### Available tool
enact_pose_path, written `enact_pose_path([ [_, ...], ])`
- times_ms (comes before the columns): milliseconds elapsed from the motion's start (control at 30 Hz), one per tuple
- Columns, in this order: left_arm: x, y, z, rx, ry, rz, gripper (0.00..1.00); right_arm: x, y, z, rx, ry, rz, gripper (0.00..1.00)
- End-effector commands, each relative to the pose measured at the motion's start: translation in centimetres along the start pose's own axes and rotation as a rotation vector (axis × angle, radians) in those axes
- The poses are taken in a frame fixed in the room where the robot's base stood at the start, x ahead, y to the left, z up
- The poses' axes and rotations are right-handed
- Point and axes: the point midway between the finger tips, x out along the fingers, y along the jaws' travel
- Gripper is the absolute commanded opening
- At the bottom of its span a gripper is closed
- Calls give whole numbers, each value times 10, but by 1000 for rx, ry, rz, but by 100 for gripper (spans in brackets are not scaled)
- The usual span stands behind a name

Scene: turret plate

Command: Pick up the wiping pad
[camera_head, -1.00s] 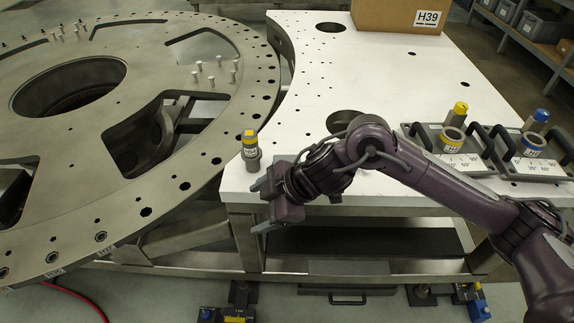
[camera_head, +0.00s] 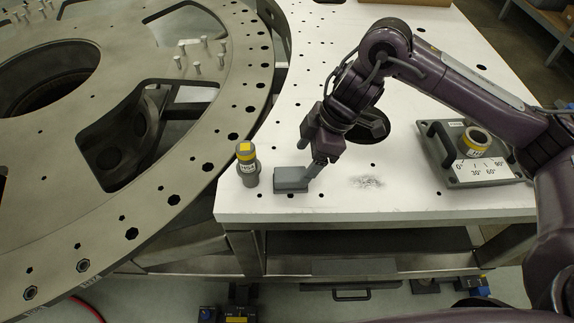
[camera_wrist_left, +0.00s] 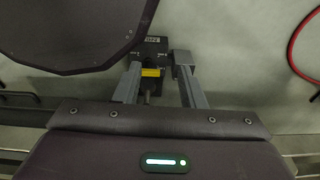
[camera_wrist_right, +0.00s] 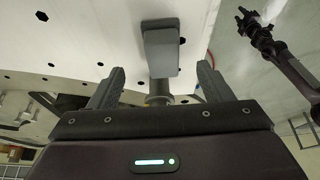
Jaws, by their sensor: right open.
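The wiping pad, a grey block (camera_head: 291,180), lies on the white table top near its front left corner, beside a yellow-capped cylinder. In the right wrist view the grey pad (camera_wrist_right: 161,52) shows ahead, between the lines of the two fingers. My right gripper (camera_head: 318,160) reaches down just right of the pad in the head view; its fingers overlap the pad's right end in the picture, and contact cannot be told. In its wrist view the right gripper (camera_wrist_right: 160,84) is open, with fingers wide apart. My left gripper (camera_wrist_left: 158,80) is open and empty, over the floor.
The yellow-capped cylinder (camera_head: 247,165) stands upright just left of the pad. A dark smudge (camera_head: 367,182) marks the table to the right. A handled plate (camera_head: 487,168) with a yellow-ringed socket lies further right. The large metal ring (camera_head: 190,190) lies left.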

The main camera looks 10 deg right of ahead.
Motion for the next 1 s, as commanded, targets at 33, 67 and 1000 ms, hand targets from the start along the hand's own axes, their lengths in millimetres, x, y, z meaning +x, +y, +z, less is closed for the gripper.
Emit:
enact_pose_path([
  [33, 1, 1, 5, 0, -7, 1, 36, 8, -1, 0, 1, 1, -5, 73],
  [67, 2, 1, 8, 0, -11, 2, 36, 12, -2, 0, 0, 1, -6, 73],
  [1000, -3, 4, 17, 2, -23, 5, 36, 72, 2, -9, -1, 1, -1, 48],
])
